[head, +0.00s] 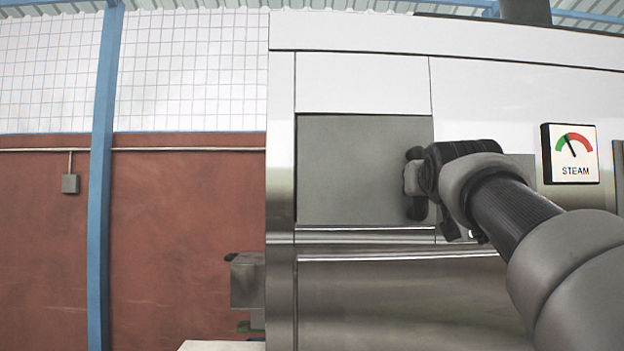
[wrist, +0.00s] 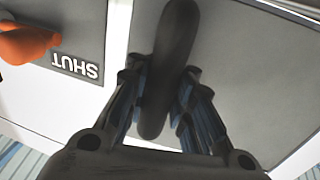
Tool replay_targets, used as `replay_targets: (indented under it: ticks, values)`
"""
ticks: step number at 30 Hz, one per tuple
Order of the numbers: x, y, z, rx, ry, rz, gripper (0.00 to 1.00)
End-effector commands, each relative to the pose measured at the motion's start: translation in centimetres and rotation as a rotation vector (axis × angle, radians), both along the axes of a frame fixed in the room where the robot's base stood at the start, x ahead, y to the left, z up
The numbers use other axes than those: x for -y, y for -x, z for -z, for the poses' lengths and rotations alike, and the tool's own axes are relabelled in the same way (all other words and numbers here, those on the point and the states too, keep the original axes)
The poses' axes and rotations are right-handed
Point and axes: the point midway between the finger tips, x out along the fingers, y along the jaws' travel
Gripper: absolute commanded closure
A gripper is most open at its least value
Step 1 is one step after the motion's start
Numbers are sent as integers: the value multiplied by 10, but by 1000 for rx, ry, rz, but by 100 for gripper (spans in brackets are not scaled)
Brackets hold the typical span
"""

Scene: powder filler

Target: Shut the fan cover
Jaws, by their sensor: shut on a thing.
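The fan cover appears to be the flat grey panel (head: 345,165) on the front of the steel machine; it also shows in the wrist view (wrist: 245,65). In the head view it looks close to level with its frame, but I cannot tell whether it is fully closed. A dark upright bar handle (wrist: 172,45) stands on the panel. My gripper (head: 412,185) is at the panel's right side. In the wrist view its fingers (wrist: 158,80) lie on both sides of the handle and are shut on it.
An orange knob or lever (wrist: 25,42) sits by a label (wrist: 75,67) reading SHUT, upside down in the wrist view. A steam gauge (head: 571,153) is on the machine at right. A blue post (head: 103,170) and red-brown wall stand at left.

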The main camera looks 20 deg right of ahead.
Motion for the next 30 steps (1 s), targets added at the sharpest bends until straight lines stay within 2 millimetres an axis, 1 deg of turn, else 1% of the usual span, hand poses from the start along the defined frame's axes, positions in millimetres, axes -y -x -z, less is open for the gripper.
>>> replay_targets:
  ticks: [6,18,19,30]
  values:
    - [1,-5,1,-3,1,8,100]
    - [1,-6,1,-3,1,8,100]
    - [1,-6,1,-3,1,8,84]
    - [1,-6,0,-1,0,7,59]
